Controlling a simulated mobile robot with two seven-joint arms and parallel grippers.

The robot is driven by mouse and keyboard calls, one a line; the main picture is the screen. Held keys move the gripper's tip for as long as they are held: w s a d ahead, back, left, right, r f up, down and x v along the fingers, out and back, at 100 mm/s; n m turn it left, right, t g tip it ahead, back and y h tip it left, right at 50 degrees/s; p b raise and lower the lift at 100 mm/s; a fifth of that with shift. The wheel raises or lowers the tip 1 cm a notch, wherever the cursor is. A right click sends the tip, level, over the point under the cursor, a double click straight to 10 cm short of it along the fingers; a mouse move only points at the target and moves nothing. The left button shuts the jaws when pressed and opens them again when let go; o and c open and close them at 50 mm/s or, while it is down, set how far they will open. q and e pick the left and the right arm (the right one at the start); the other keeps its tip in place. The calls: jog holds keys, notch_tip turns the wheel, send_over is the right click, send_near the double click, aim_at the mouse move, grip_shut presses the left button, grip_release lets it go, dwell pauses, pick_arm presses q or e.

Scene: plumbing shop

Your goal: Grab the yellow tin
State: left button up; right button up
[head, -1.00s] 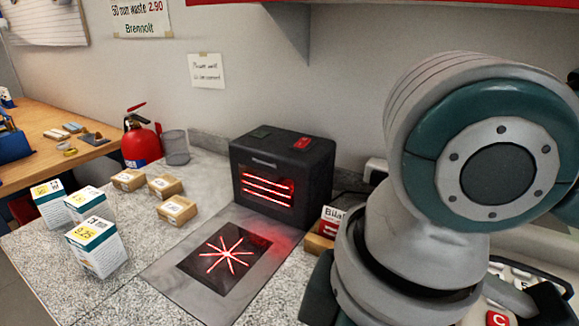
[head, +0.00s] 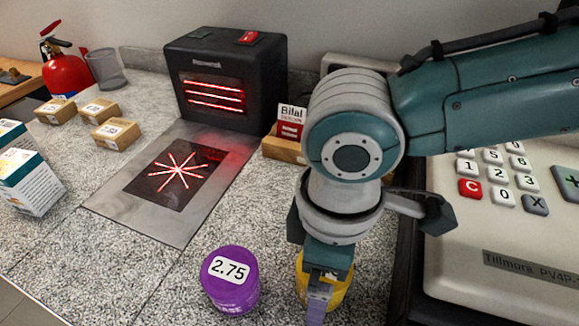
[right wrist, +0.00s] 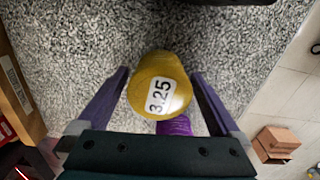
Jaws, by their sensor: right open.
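The yellow tin (head: 339,291) stands on the speckled counter, partly hidden behind my right gripper in the head view. In the right wrist view the yellow tin (right wrist: 158,84) shows a white 3.25 label on its lid. My right gripper (head: 318,296) points down at the tin. In the wrist view its two fingers (right wrist: 160,82) are apart, one on each side of the tin, with gaps visible between. A purple tin (head: 231,281) labelled 2.75 stands just left of the yellow one. My left gripper is not in view.
A large keypad machine (head: 500,220) stands close on the right. A card holder (head: 283,148) and a black scanner box (head: 225,75) with red lines are behind. Small cartons (head: 115,133) and white-green boxes (head: 30,182) stand at left.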

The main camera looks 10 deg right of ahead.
jog(key=shift+f, duration=0.2)
jog(key=shift+c, duration=0.6)
jog(key=c, duration=1.3)
jog(key=shift+o, duration=0.2)
